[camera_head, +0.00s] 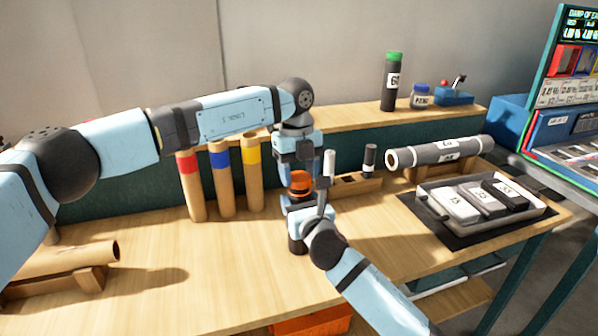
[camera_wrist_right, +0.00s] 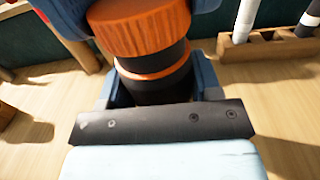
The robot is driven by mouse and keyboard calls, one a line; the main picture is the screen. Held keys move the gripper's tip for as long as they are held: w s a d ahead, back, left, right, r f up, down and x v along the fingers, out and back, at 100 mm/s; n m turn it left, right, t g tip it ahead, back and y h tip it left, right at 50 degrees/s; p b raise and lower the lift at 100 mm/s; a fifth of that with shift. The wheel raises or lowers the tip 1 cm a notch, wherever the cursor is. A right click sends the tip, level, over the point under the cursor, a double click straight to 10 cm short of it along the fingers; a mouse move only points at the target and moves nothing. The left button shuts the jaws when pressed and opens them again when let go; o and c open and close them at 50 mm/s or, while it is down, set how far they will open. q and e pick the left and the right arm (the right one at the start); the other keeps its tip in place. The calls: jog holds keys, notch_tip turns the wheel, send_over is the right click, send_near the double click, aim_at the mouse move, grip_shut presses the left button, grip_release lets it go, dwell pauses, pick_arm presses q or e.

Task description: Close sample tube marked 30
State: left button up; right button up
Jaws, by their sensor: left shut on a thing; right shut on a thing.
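A dark sample tube with an orange collar (camera_wrist_right: 160,68) stands roughly upright between my two grippers; no number shows on it. An orange ribbed cap (camera_head: 299,182) is above it, also large in the right wrist view (camera_wrist_right: 140,25). A dark band shows between cap and collar, and I cannot tell if the cap is seated. My left gripper (camera_head: 301,170) comes from above and is shut on the cap. My right gripper (camera_head: 300,205) comes from the front and is shut on the tube body (camera_wrist_right: 155,92), which its fingers partly hide.
A green-capped tube marked 60 (camera_head: 391,82) stands on the back shelf. Behind my grippers are banded cardboard tubes (camera_head: 222,180) and a wooden holder (camera_head: 352,185) with thin rods. At right are a grey roll (camera_head: 440,152) and a tray (camera_head: 545,212) of weights.

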pick_arm(q)
jog(key=shift+f, duration=0.45)
